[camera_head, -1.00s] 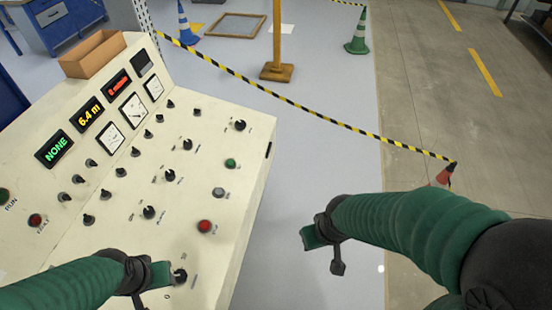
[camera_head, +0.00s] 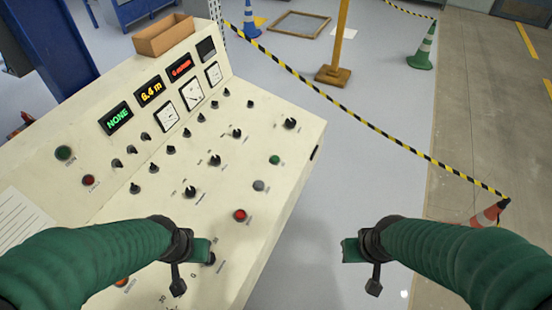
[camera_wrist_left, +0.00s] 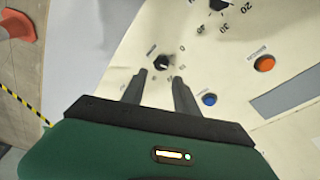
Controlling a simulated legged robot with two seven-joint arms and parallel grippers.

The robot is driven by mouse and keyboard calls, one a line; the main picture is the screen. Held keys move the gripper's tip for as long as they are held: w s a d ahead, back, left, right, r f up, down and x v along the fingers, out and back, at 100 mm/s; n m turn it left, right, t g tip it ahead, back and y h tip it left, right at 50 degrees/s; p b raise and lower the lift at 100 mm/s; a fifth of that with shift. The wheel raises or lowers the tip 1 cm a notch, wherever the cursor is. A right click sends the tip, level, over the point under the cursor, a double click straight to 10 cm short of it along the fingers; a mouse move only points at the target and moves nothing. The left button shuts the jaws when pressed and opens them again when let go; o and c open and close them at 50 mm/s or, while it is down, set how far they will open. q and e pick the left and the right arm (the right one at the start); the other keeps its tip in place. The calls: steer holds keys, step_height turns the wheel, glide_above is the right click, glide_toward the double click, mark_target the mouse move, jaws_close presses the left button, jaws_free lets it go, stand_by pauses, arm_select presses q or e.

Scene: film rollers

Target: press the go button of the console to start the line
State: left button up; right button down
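The cream console (camera_head: 285,195) fills the left and middle of the head view. It has a green button (camera_head: 274,160) near its right side and another green button (camera_head: 64,153) at far left; their labels are too small to read, so I cannot tell which is go. My left gripper (camera_head: 203,250) is over the console's near part, beside a black knob (camera_head: 211,258). In the left wrist view its fingers (camera_wrist_left: 160,76) are apart and empty, with a black knob (camera_wrist_left: 162,62) beyond the tips. My right gripper (camera_head: 350,250) is beyond the console's right edge; its fingers are unclear.
Red buttons (camera_head: 240,215), a grey button (camera_head: 259,186), an orange button (camera_wrist_left: 264,63), a blue button (camera_wrist_left: 209,99) and several knobs crowd the panel. Displays read NONE (camera_head: 117,117) and 6.4 m. A striped tape (camera_head: 390,138) crosses the floor to the right.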

arm_select(q)
jaws_close()
stand_by(1.5)
